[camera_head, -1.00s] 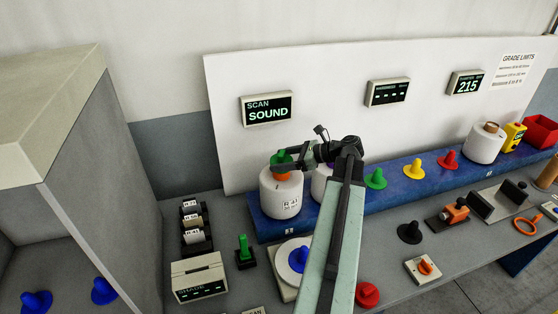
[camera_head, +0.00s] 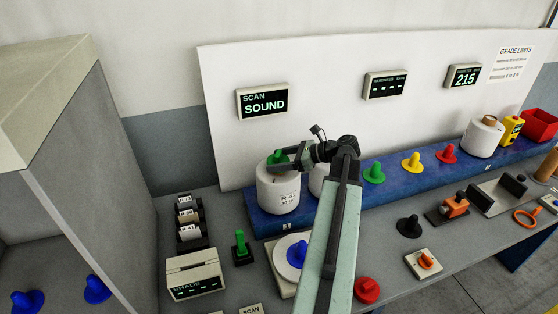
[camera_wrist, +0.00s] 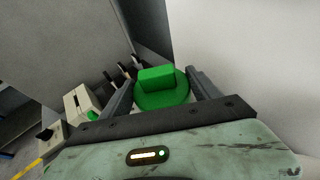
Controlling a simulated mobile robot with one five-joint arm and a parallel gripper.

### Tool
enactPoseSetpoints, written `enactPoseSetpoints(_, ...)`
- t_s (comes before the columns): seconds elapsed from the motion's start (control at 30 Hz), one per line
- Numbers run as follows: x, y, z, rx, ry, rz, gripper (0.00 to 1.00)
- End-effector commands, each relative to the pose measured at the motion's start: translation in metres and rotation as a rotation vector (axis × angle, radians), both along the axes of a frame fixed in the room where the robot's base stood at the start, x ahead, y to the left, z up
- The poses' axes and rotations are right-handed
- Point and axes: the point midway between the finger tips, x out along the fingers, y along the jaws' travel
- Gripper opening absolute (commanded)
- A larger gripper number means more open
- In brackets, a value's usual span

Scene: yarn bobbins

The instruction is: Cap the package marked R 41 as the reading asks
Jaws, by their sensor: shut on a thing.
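The white package marked R 41 (camera_head: 278,194) stands upright at the left end of the blue rail. A green cap (camera_head: 278,168) sits at its top, over the core; no orange core shows now. My gripper (camera_head: 282,160) is shut on this green cap, directly above the package. In the wrist view the green cap (camera_wrist: 160,98) lies between my two fingers (camera_wrist: 160,84). The scan display (camera_head: 263,102) reads SOUND. Another display (camera_head: 464,76) reads 215, and the hardness display (camera_head: 386,85) shows dashes. The grade limits sheet (camera_head: 513,65) is too small to read fully.
Green (camera_head: 374,172), yellow (camera_head: 412,162) and red (camera_head: 446,153) caps stand along the blue rail (camera_head: 395,181). A second white package (camera_head: 319,179) is close by, partly behind my arm. A blue cap (camera_head: 297,253) is on a white disc in front. A grey cabinet stands at left.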

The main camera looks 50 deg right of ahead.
Motion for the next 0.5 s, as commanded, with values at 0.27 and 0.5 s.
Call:
enactPoseSetpoints(0.27, -0.0001, -0.0002, 0.0003, 0.0, 0.0, 0.0, 0.34)
enactPoseSetpoints(0.5, -0.0002, -0.0002, -0.0042, 0.0, 0.0, -0.001, 0.34)
